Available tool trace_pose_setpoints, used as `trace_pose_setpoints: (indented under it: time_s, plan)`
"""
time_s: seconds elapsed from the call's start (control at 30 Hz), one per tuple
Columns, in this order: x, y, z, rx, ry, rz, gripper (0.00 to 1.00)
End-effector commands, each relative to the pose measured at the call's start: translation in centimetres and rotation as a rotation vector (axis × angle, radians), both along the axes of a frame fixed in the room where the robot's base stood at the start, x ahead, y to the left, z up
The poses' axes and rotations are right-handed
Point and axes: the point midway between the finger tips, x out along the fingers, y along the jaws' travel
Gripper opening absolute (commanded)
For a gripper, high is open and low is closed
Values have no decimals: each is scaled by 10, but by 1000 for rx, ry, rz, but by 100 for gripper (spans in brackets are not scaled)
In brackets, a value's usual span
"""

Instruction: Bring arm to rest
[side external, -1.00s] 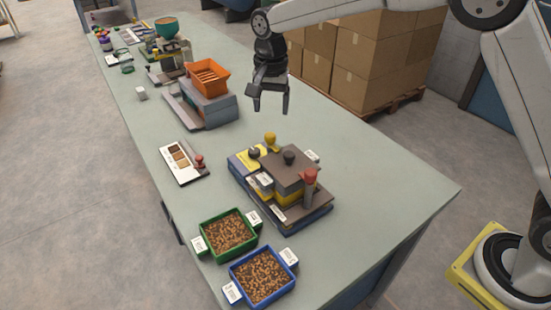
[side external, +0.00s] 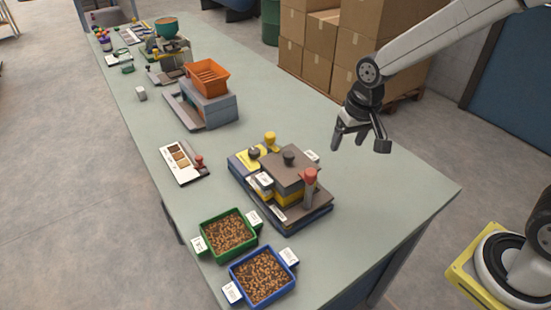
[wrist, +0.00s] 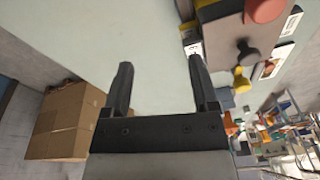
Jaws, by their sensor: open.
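My gripper (side external: 361,140) hangs above the right part of the long pale table (side external: 385,200), open and empty. Its two dark fingers show apart in the wrist view (wrist: 159,85), with only bare table between them. In the side view it is to the right of the stepped block with a red knob (side external: 285,188) and clear of it. My gripper touches nothing that I can see.
A green bin (side external: 229,235) and a blue bin (side external: 262,277) of brown pieces stand at the near end. An orange hopper (side external: 208,78) on a grey block stands farther back. Cardboard boxes (side external: 318,45) are stacked on a pallet behind the table.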

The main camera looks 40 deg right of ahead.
Motion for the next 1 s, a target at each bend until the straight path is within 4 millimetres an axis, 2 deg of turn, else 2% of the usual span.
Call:
trace_pose_setpoints:
  time_s: [0.03,0.2,0.4,0.6,1.0]
  plan:
    - [-12,-5,-3,-5,-8,25,76]
    - [-50,-17,-14,-29,-39,125,76]
    - [-83,-26,-25,-52,-62,211,76]
    - [-94,-28,-28,-60,-72,241,76]
    - [-94,-28,-29,-60,-72,242,76]
